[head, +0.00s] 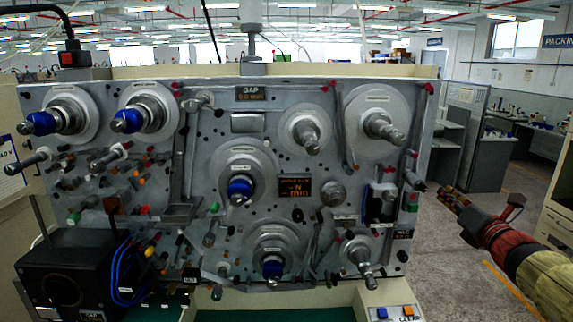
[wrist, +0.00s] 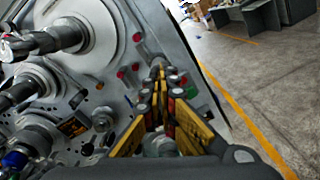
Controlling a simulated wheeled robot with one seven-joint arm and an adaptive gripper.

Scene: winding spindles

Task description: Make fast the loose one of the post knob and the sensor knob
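The machine panel (head: 225,115) carries many small knobs and posts. I cannot tell which are the post knob and the sensor knob, or which one is loose. Small red and green parts show beyond the fingers.
Large spindles, such as the upper right one (head: 379,124), stick out from the panel. A black box (head: 70,270) with blue cables stands at lower left. A button box (head: 393,312) is below the panel. Open floor (head: 455,240) lies right of the machine.

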